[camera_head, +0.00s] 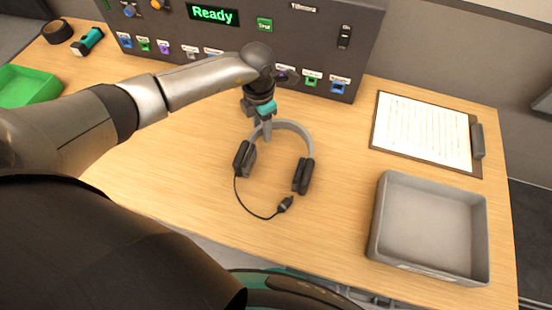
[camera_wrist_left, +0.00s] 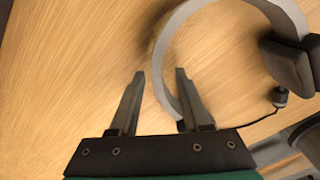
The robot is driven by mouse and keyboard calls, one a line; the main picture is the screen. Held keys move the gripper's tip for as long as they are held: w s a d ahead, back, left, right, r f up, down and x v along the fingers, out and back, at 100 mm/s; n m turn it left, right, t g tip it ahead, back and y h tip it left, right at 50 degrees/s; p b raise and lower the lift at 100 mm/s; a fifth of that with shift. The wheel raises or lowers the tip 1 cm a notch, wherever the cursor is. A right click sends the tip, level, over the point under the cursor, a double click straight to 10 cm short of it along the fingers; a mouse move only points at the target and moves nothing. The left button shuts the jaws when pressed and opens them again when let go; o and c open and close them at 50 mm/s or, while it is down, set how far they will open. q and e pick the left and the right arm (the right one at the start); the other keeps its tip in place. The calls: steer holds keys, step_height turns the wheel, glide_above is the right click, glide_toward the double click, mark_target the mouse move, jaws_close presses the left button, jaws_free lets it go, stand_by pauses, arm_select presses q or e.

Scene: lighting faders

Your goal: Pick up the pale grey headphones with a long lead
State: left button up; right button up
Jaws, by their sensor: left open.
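The pale grey headphones (camera_head: 297,127) lie on the wooden table in front of the console, headband toward the console. Their dark ear cups (camera_head: 302,176) point toward me. A thin dark lead curves from the left cup to a dark plug (camera_head: 286,204). My left gripper (camera_head: 266,138) is open and points down at the left side of the headband. In the left wrist view, the headband (camera_wrist_left: 168,43) passes behind the right finger of the gripper (camera_wrist_left: 160,73); whether they touch I cannot tell. My right gripper is not in view.
A console (camera_head: 240,62) with a "Ready" display stands at the back. A grey tray (camera_head: 380,218) and a clipboard (camera_head: 425,130) are at the right. A green tray (camera_head: 28,88), a teal-and-black item (camera_head: 89,41) and a dark roll (camera_head: 57,31) are at the left.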

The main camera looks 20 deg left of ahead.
arm_select(q)
steer(key=shift+c, duration=0.4)
jaws_close()
stand_by(0.9)
